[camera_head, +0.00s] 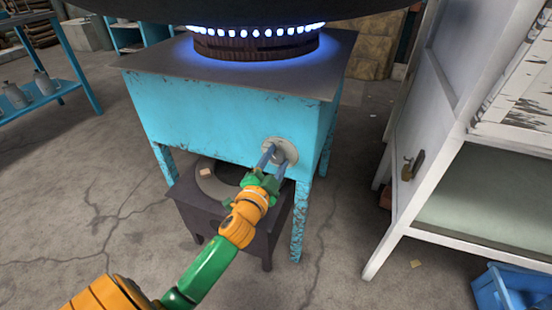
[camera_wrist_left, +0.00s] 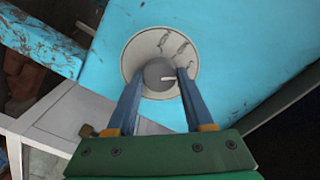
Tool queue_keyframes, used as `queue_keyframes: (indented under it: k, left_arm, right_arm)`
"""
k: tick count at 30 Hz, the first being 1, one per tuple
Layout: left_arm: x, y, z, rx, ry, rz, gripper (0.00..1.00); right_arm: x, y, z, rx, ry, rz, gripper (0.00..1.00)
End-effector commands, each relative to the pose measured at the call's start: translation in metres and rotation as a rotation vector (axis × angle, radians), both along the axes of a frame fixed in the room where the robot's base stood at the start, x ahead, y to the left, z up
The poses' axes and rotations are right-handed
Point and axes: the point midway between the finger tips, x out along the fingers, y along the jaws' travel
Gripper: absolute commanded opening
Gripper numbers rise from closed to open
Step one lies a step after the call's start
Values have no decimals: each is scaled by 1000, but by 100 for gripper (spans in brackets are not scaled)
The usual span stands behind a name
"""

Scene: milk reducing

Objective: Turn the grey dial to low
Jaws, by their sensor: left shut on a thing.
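The grey dial (camera_wrist_left: 159,75) sits in the middle of a round pale plate (camera_wrist_left: 146,54) on the turquoise stove front. A white mark on the dial points to the right in the left wrist view. Small dark flame-like drawings show on the plate. My left gripper (camera_wrist_left: 157,84) is shut on the dial, one blue finger on each side. In the head view the left gripper (camera_head: 275,158) reaches the plate (camera_head: 283,150) and its fingers hide most of the dial. The burner (camera_head: 255,42) is lit with a ring of blue flames under a dark pan (camera_head: 240,12). My right gripper is not in view.
A dark low stool (camera_head: 190,198) stands under the turquoise stove (camera_head: 215,120). A white cabinet (camera_head: 440,130) stands to the right, and a blue crate (camera_head: 500,290) lies at the lower right.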

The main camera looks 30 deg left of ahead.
Motion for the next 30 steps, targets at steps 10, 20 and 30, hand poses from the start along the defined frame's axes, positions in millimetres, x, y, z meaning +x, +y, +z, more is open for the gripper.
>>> queue_keyframes:
  k: [10,20,30]
  left_arm:
    - [0,0,0,3,0,-1,0]
    - [0,0,0,3,1,0,82]
    - [-33,-8,0,-1,3,0,82]
  right_arm:
    - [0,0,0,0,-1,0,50]
    - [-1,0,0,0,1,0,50]
    - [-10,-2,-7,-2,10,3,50]
